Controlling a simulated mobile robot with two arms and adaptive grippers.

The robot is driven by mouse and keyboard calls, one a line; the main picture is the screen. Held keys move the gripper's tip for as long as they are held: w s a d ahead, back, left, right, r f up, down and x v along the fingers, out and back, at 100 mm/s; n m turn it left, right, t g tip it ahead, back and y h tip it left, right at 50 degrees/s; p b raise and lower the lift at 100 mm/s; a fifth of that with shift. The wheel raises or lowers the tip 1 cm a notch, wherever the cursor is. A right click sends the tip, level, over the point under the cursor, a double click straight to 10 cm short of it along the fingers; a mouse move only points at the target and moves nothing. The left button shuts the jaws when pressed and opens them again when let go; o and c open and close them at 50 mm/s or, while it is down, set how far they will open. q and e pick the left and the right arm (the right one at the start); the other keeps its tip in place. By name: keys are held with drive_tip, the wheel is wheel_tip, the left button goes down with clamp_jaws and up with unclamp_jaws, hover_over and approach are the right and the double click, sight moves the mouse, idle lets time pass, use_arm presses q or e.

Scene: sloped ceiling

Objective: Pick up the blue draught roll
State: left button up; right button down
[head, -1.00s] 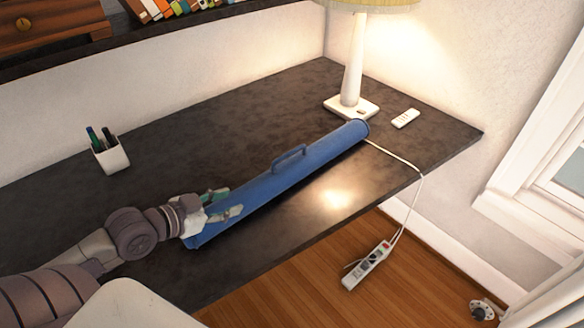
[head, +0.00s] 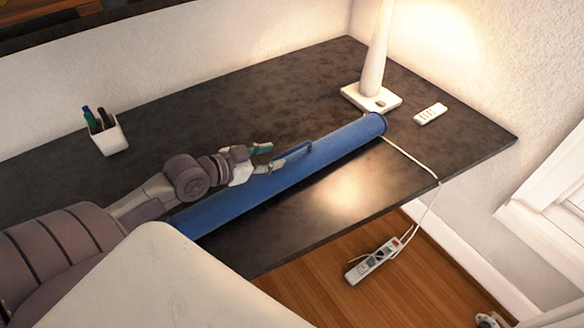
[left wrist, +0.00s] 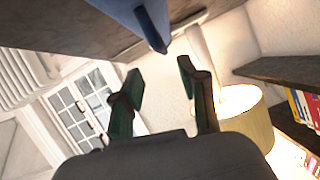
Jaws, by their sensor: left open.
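The blue draught roll (head: 322,160) lies slantwise on the dark desk, from the near left to the back right by the lamp. It has a thin blue handle (head: 293,156) on its upper side. My left gripper (head: 265,158) is open, close to the near end of the handle, with nothing between its fingers. In the left wrist view the open fingers (left wrist: 158,88) point toward the roll (left wrist: 128,12) and its handle (left wrist: 152,30), which lie beyond the tips. My right gripper is not in view.
A white lamp (head: 374,60) stands at the desk's back right, beside a white remote (head: 430,113). A pen cup (head: 106,136) stands at the left. A cord runs off the desk (head: 270,100) to a power strip (head: 372,262) on the floor.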

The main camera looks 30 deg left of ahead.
sight(292, 149)
use_arm(q)
drive_tip(key=x, duration=0.3)
drive_tip(key=shift+w+a, duration=0.1)
drive_tip(key=shift+w+f, duration=0.1)
drive_tip(key=shift+w, duration=0.05)
drive_tip(key=shift+w+f, duration=0.15)
drive_tip(key=shift+w, duration=0.2)
drive_tip(key=p+x, duration=0.1)
drive_tip(key=x, duration=0.3)
drive_tip(key=shift+f, duration=0.2)
drive_tip(key=shift+c, duration=0.5)
clamp_jaws()
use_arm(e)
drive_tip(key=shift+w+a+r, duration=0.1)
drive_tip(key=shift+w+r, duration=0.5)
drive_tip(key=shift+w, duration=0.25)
use_arm(q)
drive_tip(key=shift+a+r, duration=0.1)
drive_tip(key=shift+r, duration=0.05)
